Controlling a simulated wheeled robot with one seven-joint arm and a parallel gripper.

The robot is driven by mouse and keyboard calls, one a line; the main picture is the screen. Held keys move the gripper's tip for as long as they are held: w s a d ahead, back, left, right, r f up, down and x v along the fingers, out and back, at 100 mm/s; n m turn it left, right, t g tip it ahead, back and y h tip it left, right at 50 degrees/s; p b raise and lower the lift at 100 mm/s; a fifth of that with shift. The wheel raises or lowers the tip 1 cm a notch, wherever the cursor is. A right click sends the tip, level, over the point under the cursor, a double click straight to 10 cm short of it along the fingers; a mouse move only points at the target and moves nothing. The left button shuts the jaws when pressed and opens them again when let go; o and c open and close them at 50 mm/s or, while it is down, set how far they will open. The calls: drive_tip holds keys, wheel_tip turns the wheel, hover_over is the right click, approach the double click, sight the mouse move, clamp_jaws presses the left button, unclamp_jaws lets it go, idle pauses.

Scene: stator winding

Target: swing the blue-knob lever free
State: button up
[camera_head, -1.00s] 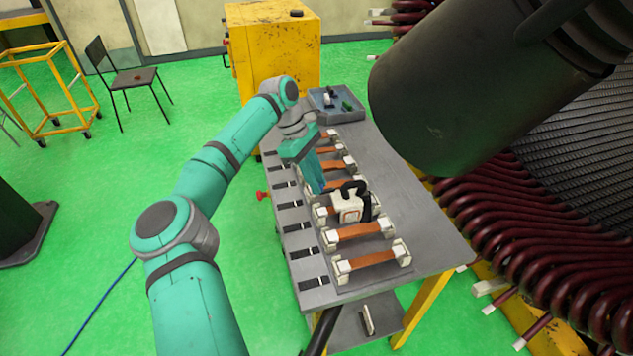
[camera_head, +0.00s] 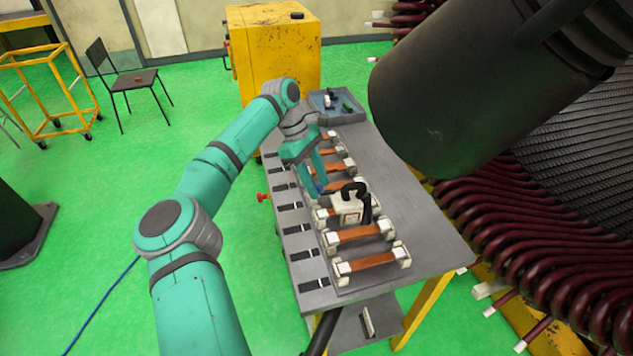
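My gripper (camera_head: 316,187) hangs from my teal arm over the left part of the workbench, pointing down among the orange bars. Its two teal fingers show apart with a gap between them, and I see nothing held. A small blue spot (camera_head: 321,190) shows at the fingertips, just left of the white block with the black handle. It may be the blue knob, but it is too small to be sure. The lever itself cannot be made out, and my fingers partly cover that place. I cannot tell whether they touch it.
The grey workbench (camera_head: 425,235) carries a row of orange bars in white end blocks. A white block with a black handle (camera_head: 350,209) stands close to my gripper. A red knob (camera_head: 262,196) sticks out at the left edge. A blue-grey tray (camera_head: 347,117) is at the back.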

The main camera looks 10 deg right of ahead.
drive_tip(key=v, duration=1)
drive_tip(key=shift+r, duration=0.4)
